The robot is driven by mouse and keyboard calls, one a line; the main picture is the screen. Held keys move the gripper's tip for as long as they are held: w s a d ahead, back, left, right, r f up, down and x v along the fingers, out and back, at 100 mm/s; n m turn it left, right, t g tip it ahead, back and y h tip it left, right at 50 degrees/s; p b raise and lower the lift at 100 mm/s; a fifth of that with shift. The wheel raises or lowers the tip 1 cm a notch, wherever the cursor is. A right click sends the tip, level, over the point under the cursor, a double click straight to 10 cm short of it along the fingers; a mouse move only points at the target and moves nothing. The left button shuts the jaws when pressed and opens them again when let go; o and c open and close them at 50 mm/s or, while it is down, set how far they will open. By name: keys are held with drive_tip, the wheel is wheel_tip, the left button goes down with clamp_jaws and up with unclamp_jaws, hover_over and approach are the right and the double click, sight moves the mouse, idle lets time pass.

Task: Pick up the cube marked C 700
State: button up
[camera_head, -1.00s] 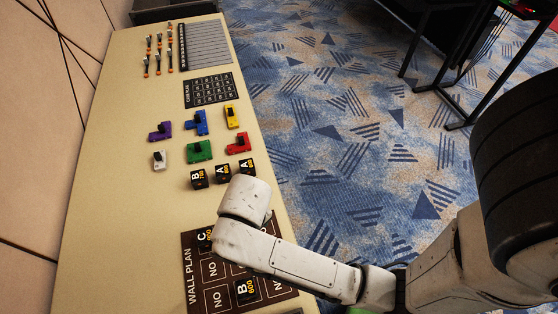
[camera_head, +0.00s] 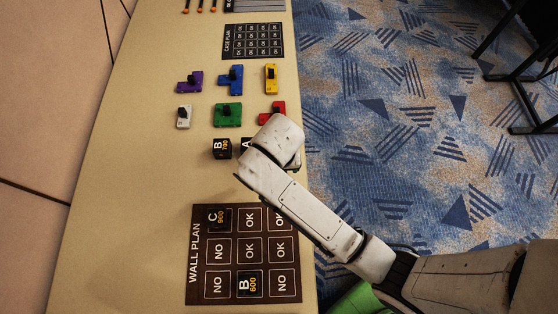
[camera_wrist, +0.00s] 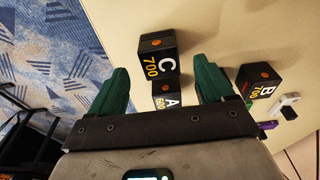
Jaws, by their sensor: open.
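The black cube marked C 700 (camera_wrist: 157,55) shows in the wrist view, its marked face toward me, just beyond and between my green fingertips. My gripper (camera_wrist: 160,78) is open, with one finger on each side and a gap between. A cube marked A 600 (camera_wrist: 166,95) shows below the C 700 cube, lower between the fingers. The cube marked B 700 (camera_wrist: 258,82) lies outside the right finger; it also shows in the head view (camera_head: 221,148). In the head view my arm hides the gripper and the C 700 cube, and partly covers a cube marked A (camera_head: 246,146).
The wall plan board (camera_head: 251,221) holds cubes C 900 (camera_head: 217,217) and B 600 (camera_head: 248,284). Colored blocks, including green (camera_head: 228,116) and red (camera_head: 268,114), lie beyond the cubes. The table's right edge is close to my arm. Bare tabletop lies to the left.

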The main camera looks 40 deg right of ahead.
drive_tip(key=shift+w+d+f, duration=0.15)
drive_tip(key=shift+w+f, duration=0.05)
drive_tip(key=shift+f, duration=1.1)
drive_tip(key=shift+w+d+f, duration=0.1)
drive_tip(key=shift+w+f, duration=0.1)
drive_tip(key=shift+f, duration=1.1)
drive_tip(key=c, duration=1.1)
drive_tip(key=shift+o, duration=0.2)
drive_tip(key=shift+r, duration=0.1)
